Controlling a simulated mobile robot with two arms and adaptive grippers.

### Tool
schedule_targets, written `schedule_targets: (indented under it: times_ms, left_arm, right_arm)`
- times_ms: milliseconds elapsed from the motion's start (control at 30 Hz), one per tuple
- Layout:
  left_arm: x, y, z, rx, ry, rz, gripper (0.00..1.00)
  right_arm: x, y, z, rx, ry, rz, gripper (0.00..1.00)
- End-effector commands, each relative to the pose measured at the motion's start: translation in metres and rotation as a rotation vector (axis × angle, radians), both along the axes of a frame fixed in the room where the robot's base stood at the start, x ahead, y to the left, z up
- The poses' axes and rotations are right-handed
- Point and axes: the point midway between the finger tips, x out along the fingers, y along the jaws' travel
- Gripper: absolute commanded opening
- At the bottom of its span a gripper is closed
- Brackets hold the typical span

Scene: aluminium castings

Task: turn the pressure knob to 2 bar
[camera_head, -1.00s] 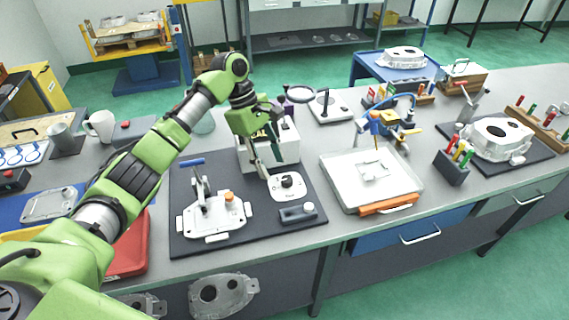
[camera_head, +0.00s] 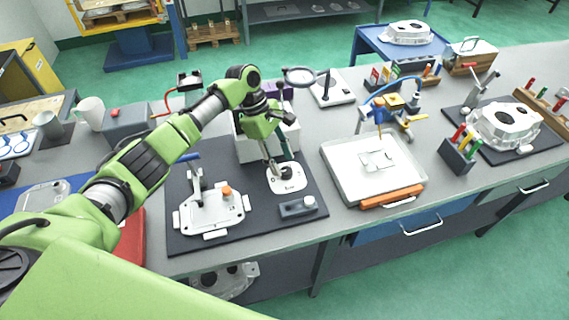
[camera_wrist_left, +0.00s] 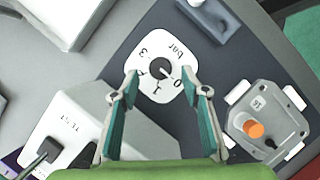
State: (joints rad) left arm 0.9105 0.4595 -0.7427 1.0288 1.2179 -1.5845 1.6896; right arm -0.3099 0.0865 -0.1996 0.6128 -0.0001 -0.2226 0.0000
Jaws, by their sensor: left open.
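The pressure knob (camera_head: 286,172) is small, round and black, on a white dial plate (camera_head: 291,187) marked in bar. The wrist view shows the knob (camera_wrist_left: 160,69) with a light pointer that seems directed to the 0 side; the plate (camera_wrist_left: 166,39) carries numbers up to 3. My left gripper (camera_head: 277,162) is just above the knob, pointing down. In the wrist view its fingers (camera_wrist_left: 160,76) are open, one on each side of the knob with gaps between. Contact with the knob is not visible. My right gripper is not in view.
A white box (camera_head: 243,150) marked TEST stands behind the dial. A casting fixture (camera_head: 208,214) with an orange knob is left of it on the dark mat (camera_head: 177,240). A grey block (camera_head: 297,206) lies in front. A white tray (camera_head: 338,178) stands to the right.

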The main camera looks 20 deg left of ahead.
Motion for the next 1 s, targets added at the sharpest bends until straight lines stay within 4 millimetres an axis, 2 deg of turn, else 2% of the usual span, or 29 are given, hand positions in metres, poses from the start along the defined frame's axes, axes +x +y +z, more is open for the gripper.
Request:
schedule_targets:
  times_ms: [100, 200, 567, 600, 733, 1000]
  left_arm:
    - [-0.002, -0.007, -0.015, 0.000, 0.003, 0.001, 0.42]
    - [-0.002, -0.010, -0.024, 0.000, 0.001, 0.001, 0.42]
    - [-0.002, -0.012, -0.030, 0.000, 0.000, 0.000, 0.42]
    - [-0.002, -0.012, -0.030, 0.000, 0.000, 0.000, 0.37]
    - [-0.002, -0.012, -0.030, 0.000, 0.000, 0.000, 0.04]
    - [-0.003, -0.012, -0.030, 0.000, 0.000, -0.010, 0.04]
  right_arm:
    - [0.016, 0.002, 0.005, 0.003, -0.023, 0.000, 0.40]
    - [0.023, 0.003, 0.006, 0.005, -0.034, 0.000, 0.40]
    - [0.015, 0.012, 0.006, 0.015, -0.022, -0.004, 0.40]
    - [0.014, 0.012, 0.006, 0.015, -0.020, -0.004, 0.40]
    - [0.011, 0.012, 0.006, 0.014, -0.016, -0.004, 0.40]
    - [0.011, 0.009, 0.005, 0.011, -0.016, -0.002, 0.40]
